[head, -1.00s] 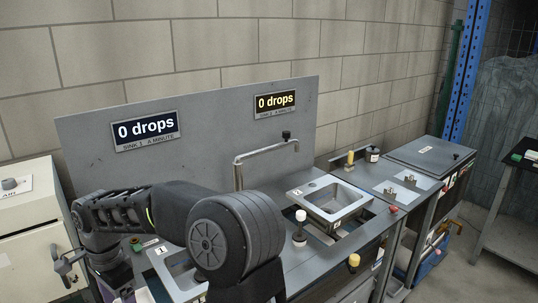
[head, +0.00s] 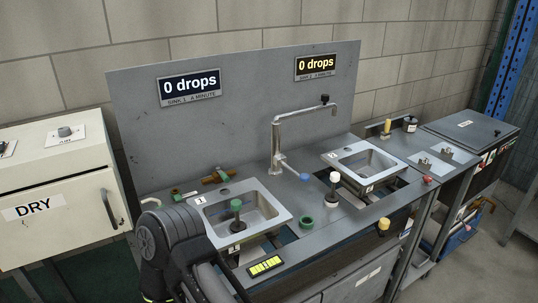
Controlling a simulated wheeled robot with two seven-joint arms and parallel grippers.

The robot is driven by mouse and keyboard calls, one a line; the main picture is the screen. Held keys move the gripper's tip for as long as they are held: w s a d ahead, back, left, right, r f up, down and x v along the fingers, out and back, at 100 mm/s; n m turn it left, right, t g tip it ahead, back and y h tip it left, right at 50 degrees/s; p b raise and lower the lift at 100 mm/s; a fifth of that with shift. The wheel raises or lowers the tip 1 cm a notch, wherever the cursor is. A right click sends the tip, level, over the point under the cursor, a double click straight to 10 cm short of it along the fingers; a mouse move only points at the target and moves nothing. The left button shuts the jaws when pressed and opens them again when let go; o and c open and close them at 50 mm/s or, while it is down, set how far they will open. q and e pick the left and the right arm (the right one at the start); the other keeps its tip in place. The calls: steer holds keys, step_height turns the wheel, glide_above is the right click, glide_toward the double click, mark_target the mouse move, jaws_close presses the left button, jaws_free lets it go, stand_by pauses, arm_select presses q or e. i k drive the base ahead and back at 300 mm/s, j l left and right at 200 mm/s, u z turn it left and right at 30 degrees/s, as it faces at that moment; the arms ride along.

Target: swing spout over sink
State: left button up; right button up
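The steel spout (head: 303,112) tops a vertical post (head: 276,150) standing between the two sinks. It points right, with a black knob near its far end and a short downturned tip. I cannot tell whether the tip is over the basin. A lever with a blue tip (head: 303,176) sticks out from the post's base. The left sink (head: 280,217), labelled 1, holds a dark stem with a green knob (head: 236,205). The right sink (head: 340,158) looks empty. Part of my black arm shows at lower left; neither gripper is in view.
Two signs reading "0 drops" (head: 189,86) (head: 316,67) hang on the grey back panel (head: 240,125). A white-knobbed post (head: 334,178), a green ring (head: 305,222) and a yellow knob (head: 383,225) stand near the front. A DRY cabinet (head: 60,165) is at left.

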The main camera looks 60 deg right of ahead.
mark_target(325, 98)
steer(key=z, duration=1.95)
steer(key=i+l, duration=0.2)
steer(key=l, duration=0.15)
steer(key=i+l, duration=0.15)
steer(key=l, duration=0.2)
steer(key=i+l, duration=0.2)
steer(key=l, duration=0.15)
steer(key=u, duration=1.6)
steer(key=k+l, duration=0.1)
steer(key=k, duration=0.85)
